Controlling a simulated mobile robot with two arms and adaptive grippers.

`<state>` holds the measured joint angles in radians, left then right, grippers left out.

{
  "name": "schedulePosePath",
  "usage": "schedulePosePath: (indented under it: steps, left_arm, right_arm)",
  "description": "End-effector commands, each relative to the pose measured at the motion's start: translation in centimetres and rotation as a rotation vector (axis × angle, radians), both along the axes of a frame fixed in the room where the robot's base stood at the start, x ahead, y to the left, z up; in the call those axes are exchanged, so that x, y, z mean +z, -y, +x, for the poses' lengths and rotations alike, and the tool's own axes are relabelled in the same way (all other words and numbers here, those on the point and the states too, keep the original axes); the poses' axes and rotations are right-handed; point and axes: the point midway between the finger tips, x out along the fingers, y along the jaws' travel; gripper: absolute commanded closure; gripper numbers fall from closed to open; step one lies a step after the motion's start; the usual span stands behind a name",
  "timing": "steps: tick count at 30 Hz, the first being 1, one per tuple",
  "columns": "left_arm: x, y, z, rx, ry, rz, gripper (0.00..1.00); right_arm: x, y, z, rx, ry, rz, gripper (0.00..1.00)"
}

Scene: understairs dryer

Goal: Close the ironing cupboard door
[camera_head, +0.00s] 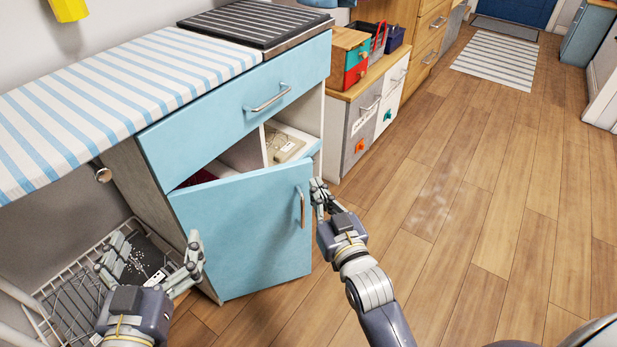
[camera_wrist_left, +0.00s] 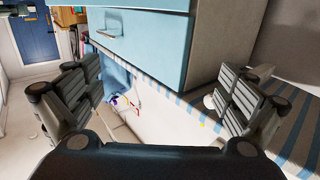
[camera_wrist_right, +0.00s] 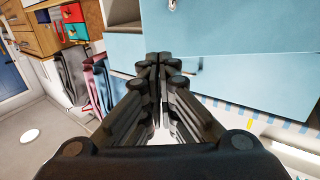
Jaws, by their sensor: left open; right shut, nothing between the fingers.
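The light blue ironing cupboard door (camera_head: 250,230) stands partly open in the head view, hinged on its left. A gap above it shows the cupboard inside. Its vertical metal handle (camera_head: 301,207) is near its free right edge. My right gripper (camera_head: 318,190) is shut and empty, close to the door's free edge, right of the handle; I cannot tell whether it touches. In the right wrist view its closed fingers (camera_wrist_right: 163,62) lie in front of blue panels. My left gripper (camera_head: 154,255) is open and empty, left of the door, above a wire rack.
Above the door is a blue drawer (camera_head: 240,98) under a striped ironing surface (camera_head: 130,85). The wire rack (camera_head: 75,290) stands at lower left. The wooden floor (camera_head: 480,200) at right is clear.

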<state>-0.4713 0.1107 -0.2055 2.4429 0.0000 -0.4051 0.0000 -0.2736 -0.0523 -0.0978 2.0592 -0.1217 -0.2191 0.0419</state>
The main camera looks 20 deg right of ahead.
Motion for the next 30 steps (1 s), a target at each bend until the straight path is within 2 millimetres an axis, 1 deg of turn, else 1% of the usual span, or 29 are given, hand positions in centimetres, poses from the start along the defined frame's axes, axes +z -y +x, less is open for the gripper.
schedulePosePath:
  steps: [1, 4, 9, 15, 21, 30]
  left_arm:
    - [0.7, 0.2, 0.1, -0.003, 0.046, -0.012, 0.03]
    - [2.6, 0.4, 0.1, -0.008, 0.139, -0.036, 0.03]
    - [5.5, 0.7, -0.4, -0.017, 0.287, -0.076, 0.03]
    - [7.8, 0.8, -1.2, -0.024, 0.404, -0.109, 0.03]
    - [8.7, 0.8, -1.5, -0.027, 0.445, -0.119, 0.03]
    - [8.7, 0.8, -1.5, -0.027, 0.446, -0.12, 0.03]
  right_arm:
    - [-0.2, 0.0, 0.9, 0.0, 0.002, 0.0, 1.0]
    - [-0.1, -0.1, 2.5, 0.0, 0.003, 0.0, 1.0]
    - [-0.2, -0.2, 4.2, 0.0, 0.001, 0.0, 1.0]
    - [-0.1, -0.3, 5.6, 0.001, 0.0, 0.0, 1.0]
    - [-0.1, -0.3, 6.1, 0.001, -0.001, 0.001, 1.0]
    - [0.0, -0.3, 6.1, 0.001, -0.001, 0.0, 1.0]
